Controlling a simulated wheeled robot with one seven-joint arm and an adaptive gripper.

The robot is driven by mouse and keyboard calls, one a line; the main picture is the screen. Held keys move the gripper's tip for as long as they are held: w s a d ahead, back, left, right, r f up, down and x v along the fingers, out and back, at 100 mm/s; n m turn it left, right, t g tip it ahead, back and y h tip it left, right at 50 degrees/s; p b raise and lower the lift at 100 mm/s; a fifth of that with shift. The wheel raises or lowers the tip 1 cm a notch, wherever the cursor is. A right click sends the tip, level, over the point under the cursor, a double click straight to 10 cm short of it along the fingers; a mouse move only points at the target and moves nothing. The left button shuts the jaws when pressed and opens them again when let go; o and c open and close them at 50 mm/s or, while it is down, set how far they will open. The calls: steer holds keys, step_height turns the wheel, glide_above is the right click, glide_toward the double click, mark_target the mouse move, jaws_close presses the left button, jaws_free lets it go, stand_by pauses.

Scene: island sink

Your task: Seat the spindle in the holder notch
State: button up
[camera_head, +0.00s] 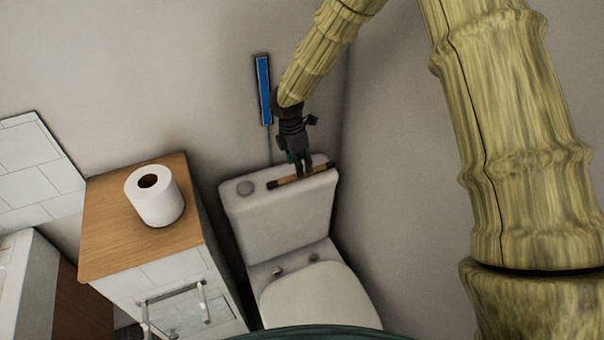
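The spindle (284,182), a thin brown rod with dark ends, is at the top of the white toilet cistern. My gripper (301,172) points down at the spindle, right of its middle, and its fingers overlap the rod in the picture. I cannot tell whether the fingers are closed on it or whether the rod touches the lid. A metal bracket with two arms (205,298) on the front of the tiled cabinet looks like the holder. Its notch is too small to make out.
A toilet roll (166,205) stands on the wooden cabinet top (110,222). A narrow gap separates cabinet and toilet. A blue panel (263,90) hangs on the wall beside my arm.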

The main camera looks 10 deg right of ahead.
steer(key=shift+w+d+f+p, duration=0.15)
steer(key=shift+f+p, duration=0.2)
steer(key=shift+f, duration=0.8)
steer(key=shift+w+d+f+p, duration=0.15)
steer(key=shift+f+p, duration=0.15)
steer(key=shift+f, duration=0.8)
steer(key=shift+s, duration=0.1)
jaws_close()
